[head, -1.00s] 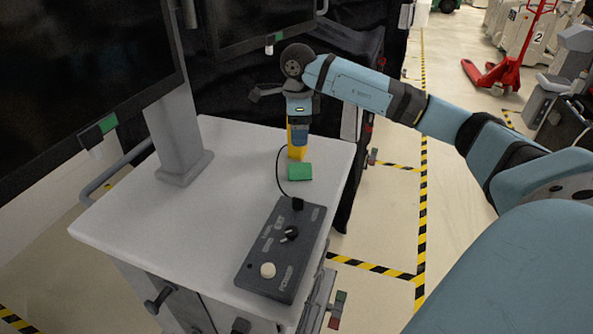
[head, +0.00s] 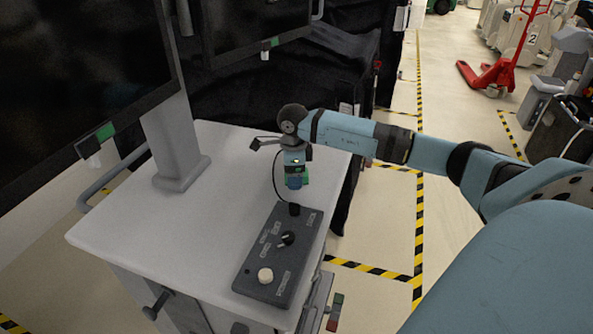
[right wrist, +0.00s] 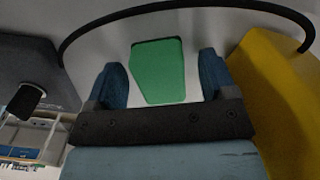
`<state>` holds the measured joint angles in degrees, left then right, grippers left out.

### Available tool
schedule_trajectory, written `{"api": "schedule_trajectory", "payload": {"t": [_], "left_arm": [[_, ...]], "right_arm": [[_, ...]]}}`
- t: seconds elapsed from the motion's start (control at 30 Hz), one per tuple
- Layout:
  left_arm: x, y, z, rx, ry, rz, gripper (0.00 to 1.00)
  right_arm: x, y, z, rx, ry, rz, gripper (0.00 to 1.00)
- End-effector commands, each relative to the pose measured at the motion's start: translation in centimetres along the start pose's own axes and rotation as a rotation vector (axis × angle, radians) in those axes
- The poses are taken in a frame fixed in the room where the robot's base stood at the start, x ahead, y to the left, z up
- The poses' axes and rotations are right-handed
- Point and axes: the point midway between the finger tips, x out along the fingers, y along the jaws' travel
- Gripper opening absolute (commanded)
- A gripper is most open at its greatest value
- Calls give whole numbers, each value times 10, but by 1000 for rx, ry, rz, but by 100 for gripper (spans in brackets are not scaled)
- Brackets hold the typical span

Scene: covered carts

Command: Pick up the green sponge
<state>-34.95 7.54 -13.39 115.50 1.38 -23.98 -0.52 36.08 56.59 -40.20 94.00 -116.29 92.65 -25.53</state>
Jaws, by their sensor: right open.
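The green sponge (head: 305,174) lies on the white cart top, mostly hidden in the head view behind my right gripper (head: 294,183). In the right wrist view the sponge (right wrist: 158,85) lies between the two blue fingers of my right gripper (right wrist: 162,62), with a gap on each side. The gripper is open, points down and holds nothing. I cannot tell how far its fingertips are above the cart top. My left gripper is not in view.
A yellow object (right wrist: 275,95) stands close beside the right finger in the right wrist view. A black cable (head: 276,180) curves past the gripper to a dark control box (head: 262,240). A monitor stand (head: 176,150) rises on the left of the cart top (head: 215,200).

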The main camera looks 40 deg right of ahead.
Motion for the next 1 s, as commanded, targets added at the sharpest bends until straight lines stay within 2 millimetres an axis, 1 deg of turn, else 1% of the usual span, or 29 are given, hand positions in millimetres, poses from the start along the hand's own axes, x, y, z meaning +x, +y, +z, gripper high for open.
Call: {"api": "schedule_trajectory", "payload": {"t": [0.13, 0.17, 0.2, 0.27, 0.3, 0.37, 0.4, 0.43, 0.47, 0.77, 0.87, 1.0], "left_arm": [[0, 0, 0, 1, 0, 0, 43], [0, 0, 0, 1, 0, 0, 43], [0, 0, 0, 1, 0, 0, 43], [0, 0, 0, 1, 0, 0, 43], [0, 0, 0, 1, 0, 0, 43], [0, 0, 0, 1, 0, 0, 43], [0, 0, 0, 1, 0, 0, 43], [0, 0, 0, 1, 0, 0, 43], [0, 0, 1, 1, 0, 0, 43], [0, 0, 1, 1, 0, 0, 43], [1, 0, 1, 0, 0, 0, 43], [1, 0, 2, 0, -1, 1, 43]], "right_arm": [[0, 0, 0, 0, 0, -1, 78], [0, 0, 0, 0, 0, -1, 75], [0, 0, 0, 0, 0, -1, 66], [0, 0, 0, 0, 0, -1, 52], [0, 0, 0, 0, 0, -1, 43], [0, 0, 0, 0, 0, -1, 29], [0, 0, 0, 0, 0, -1, 25], [0, 0, 0, 0, 0, -1, 25], [0, 0, 0, 0, 0, -1, 21], [-4, 0, 0, 0, -1, -2, 21], [-12, -1, 0, 1, -2, -3, 21], [-32, -1, 0, 1, -2, -5, 21]]}}
